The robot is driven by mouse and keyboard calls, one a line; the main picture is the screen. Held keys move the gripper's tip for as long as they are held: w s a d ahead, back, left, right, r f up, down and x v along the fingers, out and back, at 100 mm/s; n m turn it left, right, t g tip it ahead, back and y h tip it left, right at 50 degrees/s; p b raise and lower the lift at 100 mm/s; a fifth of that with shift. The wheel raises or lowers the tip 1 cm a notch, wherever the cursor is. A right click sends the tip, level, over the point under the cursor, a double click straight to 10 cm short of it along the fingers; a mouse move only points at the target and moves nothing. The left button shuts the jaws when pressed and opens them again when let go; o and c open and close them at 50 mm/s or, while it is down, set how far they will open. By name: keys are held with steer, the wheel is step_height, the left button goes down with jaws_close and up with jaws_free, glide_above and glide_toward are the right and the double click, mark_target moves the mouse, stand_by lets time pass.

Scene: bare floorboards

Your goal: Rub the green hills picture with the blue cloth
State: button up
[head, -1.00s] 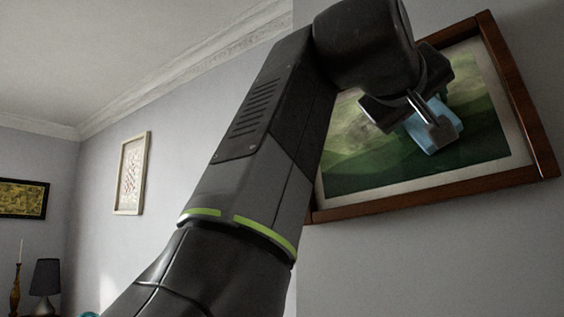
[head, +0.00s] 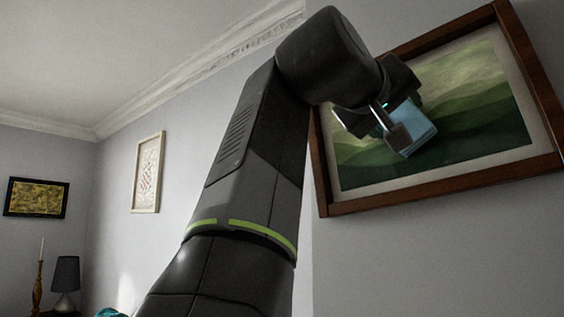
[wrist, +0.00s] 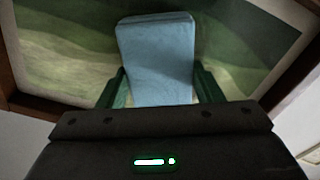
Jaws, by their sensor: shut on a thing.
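The green hills picture (head: 480,110) hangs on the wall at the right of the head view, in a brown wooden frame with a pale mat. It also fills the upper part of the wrist view (wrist: 70,50). My gripper (head: 398,130) is in front of the picture's left part, shut on the folded blue cloth (head: 418,133). In the wrist view the cloth (wrist: 157,55) stands out from between the fingers towards the picture. I cannot tell whether the cloth touches the picture's surface.
A small pale-framed picture (head: 147,172) and a dark-framed yellow one (head: 37,198) hang farther left. A dark lamp (head: 66,280) and a candlestick (head: 38,285) stand at the lower left. The wall below the green hills picture is clear.

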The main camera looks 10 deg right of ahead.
mark_target(435, 98)
steer(key=shift+w+a+p, duration=0.65)
steer(key=shift+w+a, duration=1.75)
steer(key=shift+w, duration=0.45)
steer(key=shift+s+d+r, duration=0.4)
steer(key=shift+s+d, duration=1.05)
steer(key=shift+s, duration=0.25)
steer(key=shift+s+d+r, duration=0.45)
steer(key=shift+s+d, duration=1)
steer(key=shift+s, duration=0.25)
steer(key=shift+s+d+r, duration=0.4)
steer(key=shift+s+d, duration=1.05)
steer(key=shift+s, duration=0.25)
steer(key=v, duration=0.6)
steer(key=v, duration=0.3)
